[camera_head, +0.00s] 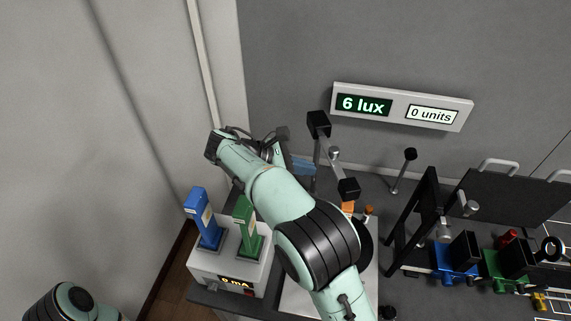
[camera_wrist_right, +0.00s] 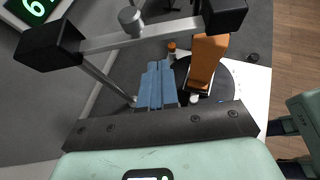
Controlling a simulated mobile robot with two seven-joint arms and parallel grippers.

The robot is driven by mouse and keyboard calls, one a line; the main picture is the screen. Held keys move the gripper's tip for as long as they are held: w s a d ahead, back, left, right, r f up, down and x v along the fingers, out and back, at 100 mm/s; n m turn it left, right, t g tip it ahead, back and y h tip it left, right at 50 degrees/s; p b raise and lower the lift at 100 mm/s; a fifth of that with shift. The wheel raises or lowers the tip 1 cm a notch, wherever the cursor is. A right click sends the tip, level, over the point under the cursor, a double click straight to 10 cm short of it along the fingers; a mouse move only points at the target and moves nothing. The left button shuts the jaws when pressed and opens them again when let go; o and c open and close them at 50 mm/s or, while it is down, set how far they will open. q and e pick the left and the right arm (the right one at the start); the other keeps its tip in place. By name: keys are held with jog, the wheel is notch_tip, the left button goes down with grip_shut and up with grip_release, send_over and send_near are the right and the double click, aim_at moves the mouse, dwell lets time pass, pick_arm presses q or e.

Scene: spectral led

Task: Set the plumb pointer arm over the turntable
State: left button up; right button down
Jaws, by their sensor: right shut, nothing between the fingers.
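The pointer arm (camera_head: 328,165) is a grey bar with a black block at each end and a silver knob, on a thin post. In the right wrist view the bar (camera_wrist_right: 165,32) crosses the top. The turntable is a dark disc (camera_head: 365,246) partly hidden behind my right arm; the disc (camera_wrist_right: 181,72) also shows in the wrist view. An orange block (camera_wrist_right: 207,62) is over it, near the bar's right end. My right gripper (camera_head: 306,167), with blue fingers (camera_wrist_right: 156,86), is shut and empty beside the post, apart from the bar. My left gripper is out of view.
A white supply box (camera_head: 215,268) with blue and green plug-like holders stands at left. A display panel (camera_head: 402,107) reads 6 lux and 0 units. At right are a black frame (camera_head: 427,215), a dark panel (camera_head: 510,195) and several coloured mounts. A thin post (camera_head: 404,172) stands between.

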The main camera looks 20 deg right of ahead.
aim_at(334, 165)
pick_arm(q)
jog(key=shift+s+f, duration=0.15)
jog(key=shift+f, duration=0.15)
pick_arm(e)
jog(key=d, duration=0.4)
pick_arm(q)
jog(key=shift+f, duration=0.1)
pick_arm(e)
jog(key=shift+d, duration=0.1)
jog(key=shift+s+d+n+t+b, duration=0.3)
jog(key=shift+d+n+t+b, duration=0.2)
jog(key=shift+d+n+t, duration=0.2)
jog(key=shift+r, duration=0.1)
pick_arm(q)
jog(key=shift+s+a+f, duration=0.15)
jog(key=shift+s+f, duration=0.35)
